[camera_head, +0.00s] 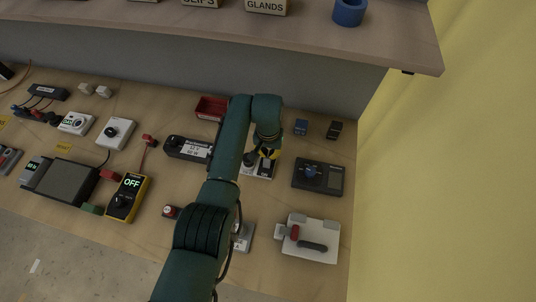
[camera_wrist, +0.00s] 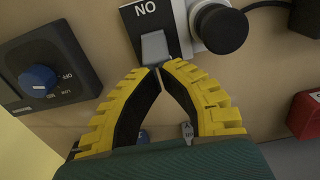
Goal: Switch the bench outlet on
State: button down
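The bench outlet (camera_head: 265,168) is a pale unit on the bench below my gripper (camera_head: 268,153), which partly hides it in the head view. In the wrist view it shows a black panel with an upside-down "ON" label (camera_wrist: 146,10), a grey switch lever (camera_wrist: 153,46) and a round black plug (camera_wrist: 222,27) on a white plate. My gripper (camera_wrist: 160,68) has yellow ribbed fingers with dark inner pads. The fingertips are together just at the lever's lower end in the picture. Whether they touch it cannot be told. Nothing is held between them.
A dark box with a blue knob (camera_head: 311,171) stands right of the outlet. A red bin (camera_head: 211,108) is at the back. A white plate with a red-ended handle (camera_head: 310,238) lies in front. A yellow meter reading OFF (camera_head: 128,197) is at left. A shelf (camera_head: 300,35) overhangs the back.

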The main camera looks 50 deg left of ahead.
aim_at(267, 159)
jog(key=shift+s+d+r+p, duration=0.1)
jog(key=shift+s+d+p, duration=0.2)
jog(key=shift+p, duration=0.35)
jog(key=shift+s+d+f+p, duration=0.1)
jog(key=shift+s+d+p, duration=0.15)
jog(key=shift+s+p, duration=0.4)
jog(key=shift+s+d+f+p, duration=0.1)
jog(key=shift+s+d+p, duration=0.15)
jog(key=shift+p, duration=0.7)
jog(key=shift+s+d+f, duration=0.1)
jog(key=shift+s+f, duration=0.1)
jog(key=shift+w+a+f+b, duration=0.15)
jog(key=shift+w+a+b, duration=0.1)
jog(key=shift+w+b, duration=0.35)
jog(key=shift+a, duration=0.1)
notch_tip(267, 159, up, 8)
jog(key=p, duration=0.6)
jog(key=shift+f, duration=0.1)
jog(key=shift+w, duration=0.1)
